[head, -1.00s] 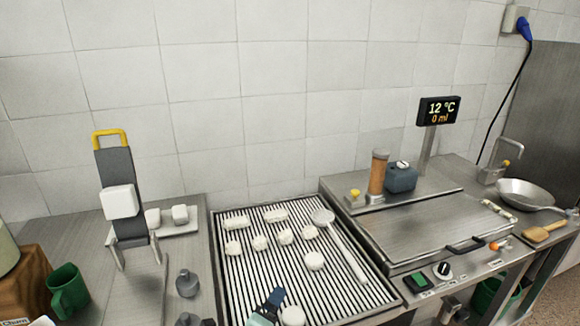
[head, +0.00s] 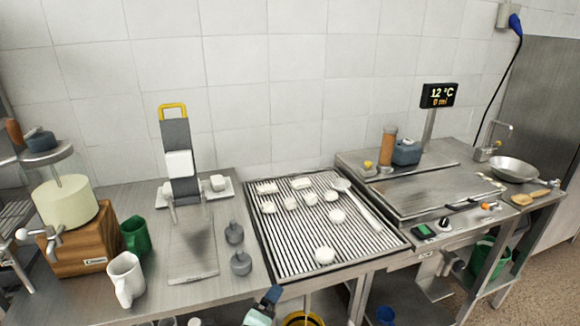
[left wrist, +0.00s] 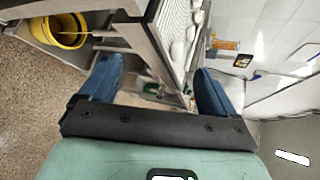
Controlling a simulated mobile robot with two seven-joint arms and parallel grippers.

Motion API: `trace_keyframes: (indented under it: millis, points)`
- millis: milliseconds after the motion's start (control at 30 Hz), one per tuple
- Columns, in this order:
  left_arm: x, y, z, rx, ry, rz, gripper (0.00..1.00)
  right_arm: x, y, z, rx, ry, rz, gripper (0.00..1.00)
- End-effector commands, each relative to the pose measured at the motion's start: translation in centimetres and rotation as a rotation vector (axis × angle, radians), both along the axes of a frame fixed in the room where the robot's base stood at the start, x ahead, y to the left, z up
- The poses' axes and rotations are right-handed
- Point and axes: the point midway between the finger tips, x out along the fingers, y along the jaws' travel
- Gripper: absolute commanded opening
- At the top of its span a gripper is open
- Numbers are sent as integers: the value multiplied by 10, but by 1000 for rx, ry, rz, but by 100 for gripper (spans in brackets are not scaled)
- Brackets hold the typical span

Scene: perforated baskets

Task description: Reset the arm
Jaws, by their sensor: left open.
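My left gripper (head: 270,300) shows at the bottom edge of the head view, in front of the counter's front edge and below the ribbed grill (head: 262,250). Only a blue finger and part of the teal body show there. In the left wrist view the two blue fingers of my left gripper (left wrist: 158,78) stand wide apart with nothing between them. The counter edge and grill lie beyond them. My right gripper is in neither view.
Several white pieces (head: 324,255) and a ladle (head: 362,206) lie on the grill. A white mug (head: 126,279), green mug (head: 135,236) and wooden box dispenser (head: 85,247) stand at left. A yellow bucket (left wrist: 66,32) is under the counter. The floor in front is clear.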

Motion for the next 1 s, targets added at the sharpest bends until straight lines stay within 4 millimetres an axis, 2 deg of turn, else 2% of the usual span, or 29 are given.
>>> trace_keyframes:
  millis: [33, 167, 267, 333, 467, 500, 567, 600, 700, 800, 900, 1000]
  points:
    - [-2, 8, -25, -37, 78, 41, 90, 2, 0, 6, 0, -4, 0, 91]
    - [-15, 23, -81, -178, 264, 165, 90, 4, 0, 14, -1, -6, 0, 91]
    - [-33, 40, -130, -308, 428, 304, 90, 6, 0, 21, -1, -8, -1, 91]
    - [-53, 53, -168, -414, 556, 432, 90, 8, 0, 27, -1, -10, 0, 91]
    - [-107, 75, -236, -638, 805, 743, 90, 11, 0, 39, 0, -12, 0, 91]
    - [-126, 81, -254, -709, 877, 854, 90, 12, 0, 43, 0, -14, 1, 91]
    - [-158, 88, -277, -814, 976, 1030, 90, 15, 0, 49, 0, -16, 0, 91]
    - [-180, 90, -290, -881, 1039, 1153, 90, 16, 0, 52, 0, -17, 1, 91]
    - [-232, 90, -313, -1039, 1164, 1460, 90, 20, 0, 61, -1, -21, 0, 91]
    - [-274, 85, -324, -1158, 1244, 1733, 90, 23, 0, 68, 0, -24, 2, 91]
    - [-301, 77, -328, -1235, 1290, 1932, 90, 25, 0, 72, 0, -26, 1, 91]
    - [-316, 73, -328, -1277, 1307, 2048, 90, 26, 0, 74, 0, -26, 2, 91]
